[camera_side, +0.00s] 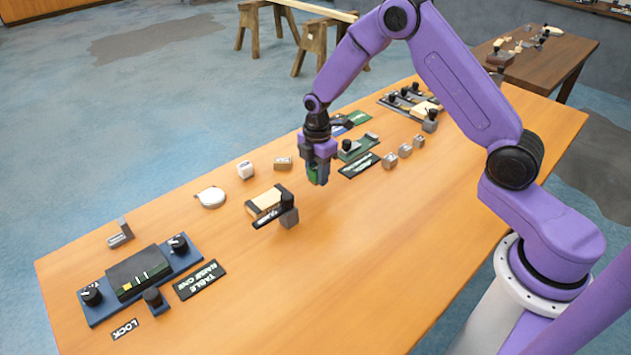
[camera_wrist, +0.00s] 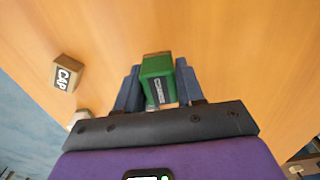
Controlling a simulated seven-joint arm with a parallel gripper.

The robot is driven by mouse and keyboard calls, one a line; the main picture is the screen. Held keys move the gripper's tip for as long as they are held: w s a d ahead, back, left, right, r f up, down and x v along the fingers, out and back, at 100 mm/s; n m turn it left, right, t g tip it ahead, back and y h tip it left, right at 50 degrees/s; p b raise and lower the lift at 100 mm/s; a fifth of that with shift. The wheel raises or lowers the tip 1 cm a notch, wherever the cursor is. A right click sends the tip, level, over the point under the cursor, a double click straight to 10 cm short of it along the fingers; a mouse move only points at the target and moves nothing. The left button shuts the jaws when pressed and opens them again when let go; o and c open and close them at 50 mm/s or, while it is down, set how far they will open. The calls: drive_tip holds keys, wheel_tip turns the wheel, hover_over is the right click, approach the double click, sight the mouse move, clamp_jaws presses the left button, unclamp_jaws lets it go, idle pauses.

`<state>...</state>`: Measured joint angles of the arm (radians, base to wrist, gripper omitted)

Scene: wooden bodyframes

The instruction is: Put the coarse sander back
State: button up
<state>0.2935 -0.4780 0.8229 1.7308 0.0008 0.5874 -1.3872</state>
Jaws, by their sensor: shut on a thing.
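My gripper (camera_side: 318,180) is shut on a green block (camera_wrist: 157,82), which I take to be the coarse sander. The block has a dark label that is too small to read and a tan edge at its far end. In the wrist view it sits between the two blue-grey fingers. In the side view the green block (camera_side: 314,173) shows low between the fingers, above the middle of the table; I cannot tell if it touches the wood. Behind the gripper lie a green pad (camera_side: 358,118) and a blue pad (camera_side: 338,131), partly hidden.
A green tray with a black knob (camera_side: 350,149) and a dark label plate (camera_side: 360,165) lie right of the gripper. A wooden block with a clamp (camera_side: 267,202) stands left. A block marked CAP (camera_wrist: 66,72) is nearby. A blue control panel (camera_side: 140,275) is front left.

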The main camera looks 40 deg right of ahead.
sight(315, 181)
drive_tip(key=shift+w+f, duration=0.15)
drive_tip(key=shift+f, duration=0.8)
drive_tip(key=shift+w+f, duration=0.15)
drive_tip(key=shift+f, duration=0.8)
drive_tip(key=shift+f, duration=0.1)
drive_tip(key=o, duration=1)
